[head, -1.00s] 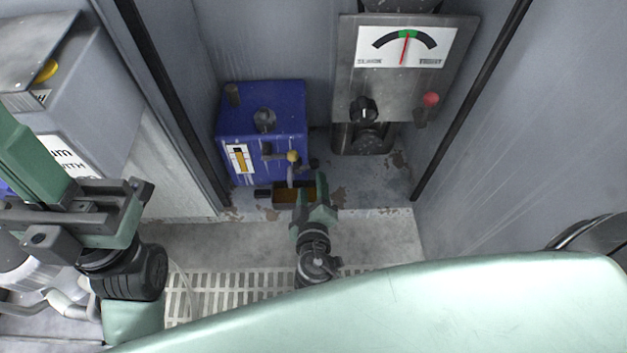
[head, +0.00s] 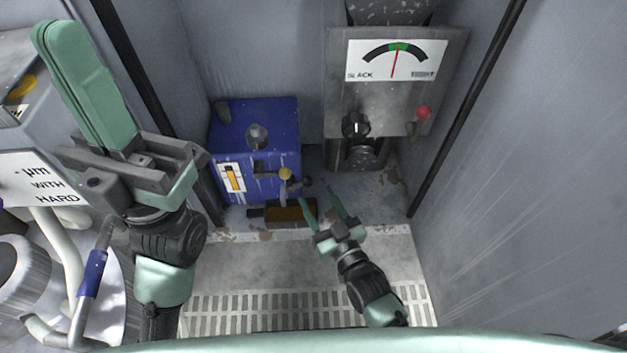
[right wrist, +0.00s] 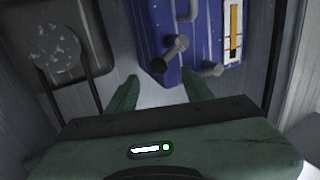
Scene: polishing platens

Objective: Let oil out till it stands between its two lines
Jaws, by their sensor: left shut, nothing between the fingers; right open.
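The blue oil tank (head: 254,140) stands on the cabinet floor. Below the tap a dark tray (head: 290,214) holds amber liquid. My right gripper (head: 316,194) is open and empty, just in front and to the right of the tap, apart from it. My left gripper (head: 66,55) is shut and empty, raised at the left.
Right of the tank stands a grey unit with a dial (head: 397,60), its needle on green, a black knob (head: 355,125) and a red button (head: 423,112). Cabinet walls close in on both sides. The slotted floor grating (head: 260,310) in front is clear. White machinery stands at far left.

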